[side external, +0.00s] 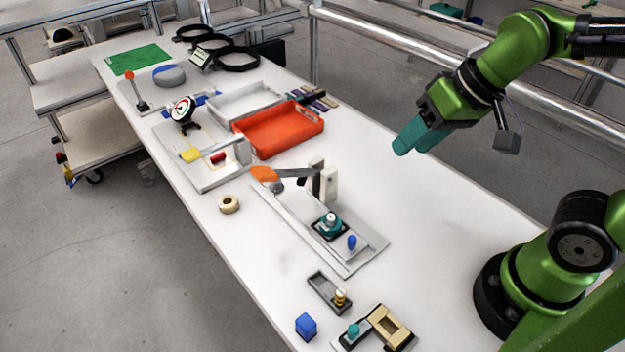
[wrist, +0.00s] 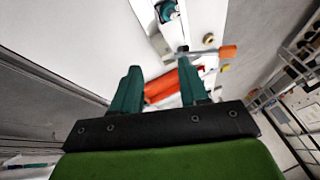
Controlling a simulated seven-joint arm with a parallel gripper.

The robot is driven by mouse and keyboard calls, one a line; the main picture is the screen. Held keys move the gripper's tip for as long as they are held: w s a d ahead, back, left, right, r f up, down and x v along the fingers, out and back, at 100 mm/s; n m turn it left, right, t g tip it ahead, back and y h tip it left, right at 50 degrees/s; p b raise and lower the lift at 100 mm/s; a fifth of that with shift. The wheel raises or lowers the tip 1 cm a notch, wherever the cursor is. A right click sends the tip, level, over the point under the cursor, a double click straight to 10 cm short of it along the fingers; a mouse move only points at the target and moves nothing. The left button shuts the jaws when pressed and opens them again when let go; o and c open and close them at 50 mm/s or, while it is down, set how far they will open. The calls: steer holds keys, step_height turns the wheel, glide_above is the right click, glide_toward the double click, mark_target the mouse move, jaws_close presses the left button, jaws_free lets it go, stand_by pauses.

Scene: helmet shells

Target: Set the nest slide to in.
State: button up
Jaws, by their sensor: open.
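The likely nest slide (side external: 329,230) is a dark carriage with a teal and white round part on it and a blue knob (side external: 352,242) beside it. It sits on the grey base plate of a press fixture (side external: 368,252), on the front side of the press post. I cannot tell from the picture whether it stands in or out. The press lever has an orange handle (side external: 264,174). The teal part (wrist: 167,10) also shows at the top of the wrist view. My gripper (side external: 418,141) has teal fingers, open and empty, high above the table's right edge, away from the fixture.
An orange tray (side external: 280,132) and a white tray (side external: 245,100) lie behind the press. A dial gauge (side external: 183,110) stands left of them. A tan ring (side external: 229,204), a grey holder (side external: 325,291) and a blue block (side external: 306,326) lie nearer. The table between arm and fixture is clear.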

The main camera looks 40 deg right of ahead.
mark_target(352, 237)
steer(key=w+a+f+n+g+h, duration=0.25)
steer(key=a+f+g, duration=0.2)
steer(key=a, duration=0.45)
steer(key=shift+g, duration=0.35)
steer(key=f, duration=1.5)
steer(key=shift+w+d+f, duration=0.15)
steer(key=shift+w+d, duration=0.1)
steer(key=shift+w, duration=0.1)
jaws_close()
